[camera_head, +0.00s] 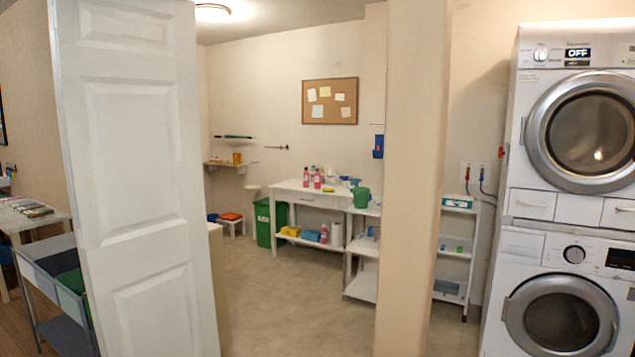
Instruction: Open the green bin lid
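A green bin (264,222) stands on the floor against the back wall of the far room, left of a white table. Its front has a small white label. The top of the bin is small in view, and I cannot clearly tell how its lid sits. The bin is seen through the doorway, well away from me. Neither of my grippers shows in the head view.
A white panelled door (135,190) stands open at the left. A beige wall post (415,180) splits the view. Stacked washing machines (560,300) stand at the right. The white table (312,199) holds bottles. The floor (290,310) through the doorway is clear.

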